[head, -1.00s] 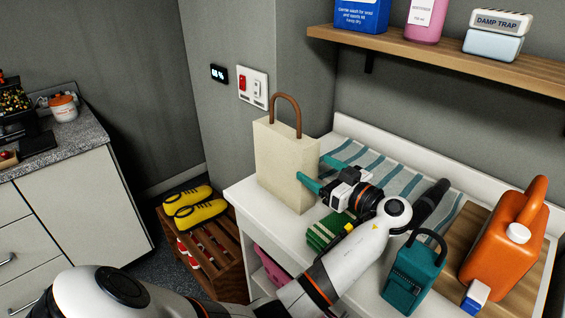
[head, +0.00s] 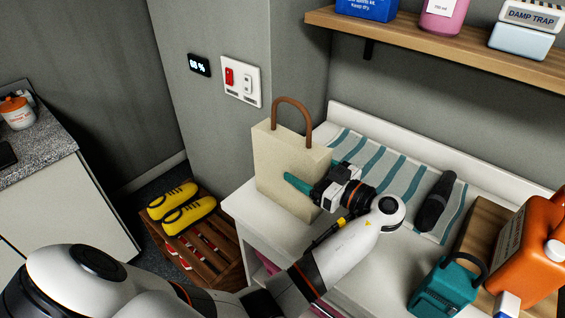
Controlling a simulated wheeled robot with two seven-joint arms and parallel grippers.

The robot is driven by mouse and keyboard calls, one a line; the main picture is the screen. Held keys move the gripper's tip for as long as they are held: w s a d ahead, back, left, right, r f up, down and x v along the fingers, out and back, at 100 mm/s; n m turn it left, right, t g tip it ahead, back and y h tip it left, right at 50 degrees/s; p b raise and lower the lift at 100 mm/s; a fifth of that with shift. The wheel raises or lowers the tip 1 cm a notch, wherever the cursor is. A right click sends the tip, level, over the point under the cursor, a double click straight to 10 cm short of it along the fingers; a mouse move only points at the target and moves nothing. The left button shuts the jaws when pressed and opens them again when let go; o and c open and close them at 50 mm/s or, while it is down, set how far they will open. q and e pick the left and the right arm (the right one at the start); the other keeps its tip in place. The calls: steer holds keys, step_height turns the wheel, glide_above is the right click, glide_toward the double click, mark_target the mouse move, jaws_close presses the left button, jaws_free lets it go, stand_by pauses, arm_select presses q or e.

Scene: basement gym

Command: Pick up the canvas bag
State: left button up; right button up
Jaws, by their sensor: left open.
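The cream canvas bag (head: 275,160) with a brown arched handle (head: 290,103) stands upright on the left end of the white counter. My left gripper (head: 313,172) is open at the bag's right side. One teal finger lies across the lower part of the bag's front face. The other finger is at the far side, partly hidden by the bag. I cannot tell whether either finger touches it. My right gripper is not in view.
A striped towel (head: 390,165) with a dark object (head: 436,202) lies behind my arm. A teal bag-like item (head: 445,288) and an orange jug (head: 528,245) stand at right. Yellow shoes (head: 183,208) sit on a wooden crate at left. A shelf (head: 430,48) hangs above.

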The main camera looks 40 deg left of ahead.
arm_select(q)
steer(key=shift+d, duration=0.2)
steer(key=c, duration=1.3)
